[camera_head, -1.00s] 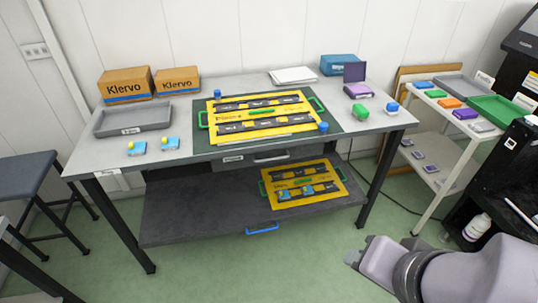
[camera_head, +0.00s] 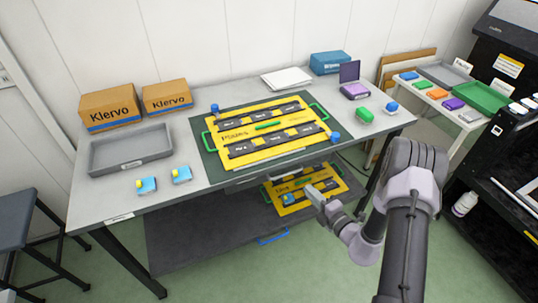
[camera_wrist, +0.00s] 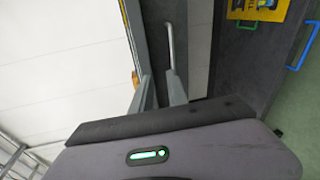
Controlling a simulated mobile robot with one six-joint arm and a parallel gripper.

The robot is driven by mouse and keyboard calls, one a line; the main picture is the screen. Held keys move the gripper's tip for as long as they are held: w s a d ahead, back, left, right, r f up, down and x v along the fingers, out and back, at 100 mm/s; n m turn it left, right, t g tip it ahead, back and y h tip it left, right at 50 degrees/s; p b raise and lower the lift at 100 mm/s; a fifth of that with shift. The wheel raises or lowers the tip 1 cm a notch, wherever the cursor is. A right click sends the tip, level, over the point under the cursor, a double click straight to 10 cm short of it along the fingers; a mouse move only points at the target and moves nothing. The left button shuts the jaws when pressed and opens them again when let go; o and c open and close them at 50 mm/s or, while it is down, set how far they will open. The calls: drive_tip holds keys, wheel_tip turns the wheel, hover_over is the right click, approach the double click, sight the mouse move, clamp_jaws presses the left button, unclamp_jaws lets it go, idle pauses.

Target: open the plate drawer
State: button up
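A grey drawer front (camera_head: 240,187) sits shut under the front edge of the table. I cannot read its label. In the wrist view its pale bar handle (camera_wrist: 170,45) runs along the drawer front (camera_wrist: 200,45). My gripper (camera_head: 312,190) is in front of the table's right half, close to the drawer, and hides part of it in the head view. In the wrist view my gripper's two fingers (camera_wrist: 160,80) are apart with a narrow gap, and nothing is clearly between them. The handle's near end is by the fingertips; I cannot tell whether they touch.
Below is a dark lower shelf (camera_head: 195,240) with a blue handle (camera_head: 273,236) and a yellow plate (camera_head: 328,180). Another yellow plate (camera_head: 225,135) lies on the table's green mat. Green floor lies in front.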

sight(292, 172)
drive_tip(key=shift+m+h, duration=0.7)
drive_tip(key=shift+m, duration=0.2)
drive_tip(key=f+b+x, duration=0.1)
drive_tip(key=b+x, duration=0.1)
drive_tip(key=x, duration=0.3)
drive_tip(key=b+x, duration=0.2)
drive_tip(key=x, duration=0.4)
drive_tip(key=d+f+b+x, duration=0.1)
drive_tip(key=x, duration=0.5)
drive_tip(key=shift+s+d+f+b, duration=0.1)
drive_tip(key=shift+f+b, duration=0.25)
drive_tip(key=shift+b, duration=0.05)
drive_tip(key=shift+c, duration=0.3)
clamp_jaws()
